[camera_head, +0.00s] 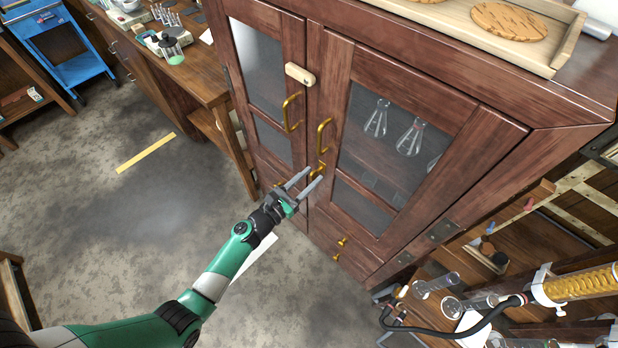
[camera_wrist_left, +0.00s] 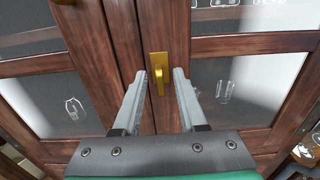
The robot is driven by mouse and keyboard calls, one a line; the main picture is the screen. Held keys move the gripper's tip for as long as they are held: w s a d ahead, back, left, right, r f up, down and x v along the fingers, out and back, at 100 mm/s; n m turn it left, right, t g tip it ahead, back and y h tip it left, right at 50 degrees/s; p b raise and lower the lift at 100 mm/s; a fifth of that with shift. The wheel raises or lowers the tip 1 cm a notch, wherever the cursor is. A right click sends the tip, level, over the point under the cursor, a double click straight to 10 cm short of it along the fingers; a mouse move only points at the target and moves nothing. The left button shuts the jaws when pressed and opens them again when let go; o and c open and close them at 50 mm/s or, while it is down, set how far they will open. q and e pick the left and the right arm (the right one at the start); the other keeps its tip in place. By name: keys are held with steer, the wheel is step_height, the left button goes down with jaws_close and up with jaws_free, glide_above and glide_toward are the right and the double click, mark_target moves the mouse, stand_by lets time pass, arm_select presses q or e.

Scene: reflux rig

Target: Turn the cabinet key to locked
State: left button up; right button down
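The brass cabinet key (camera_wrist_left: 160,72) sits in its brass plate on the right door of the wooden cabinet (camera_head: 420,185), beside the seam between the doors. In the head view the key (camera_head: 320,167) is small and partly behind my fingertips. My left gripper (camera_head: 313,175) is open in front of it. In the left wrist view the two fingers of my left gripper (camera_wrist_left: 160,78) stand apart on either side of the key, with visible gaps. The key's flat part looks upright there. I cannot tell the exact depth between fingertips and key. My right gripper is out of view.
Brass door handles (camera_head: 292,113) and (camera_head: 324,136) stick out above the key, under a pale latch block (camera_head: 300,74). Glassware (camera_head: 409,137) stands behind the door glass. A rig with a yellow coil (camera_head: 578,286) and black hose is at lower right. The floor at left is open.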

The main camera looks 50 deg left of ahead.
arm_select(q)
jaws_close()
steer(key=shift+m, duration=0.4)
steer(key=m+b, duration=0.1)
steer(key=m, duration=0.2)
steer(key=shift+f+b, duration=0.1)
steer(key=shift+b, duration=0.25)
steer(key=m+b, duration=0.1)
steer(key=m, duration=0.3)
steer(key=shift+d+f+m+b, duration=0.1)
steer(key=shift+m+b, duration=0.25)
steer(key=shift+m, duration=0.05)
steer(key=m+b, duration=0.2)
steer(key=m, duration=0.3)
steer(key=shift+m+b, duration=0.7)
steer(key=shift+m, duration=1.5)
steer(key=shift+o, duration=0.2)
jaws_free()
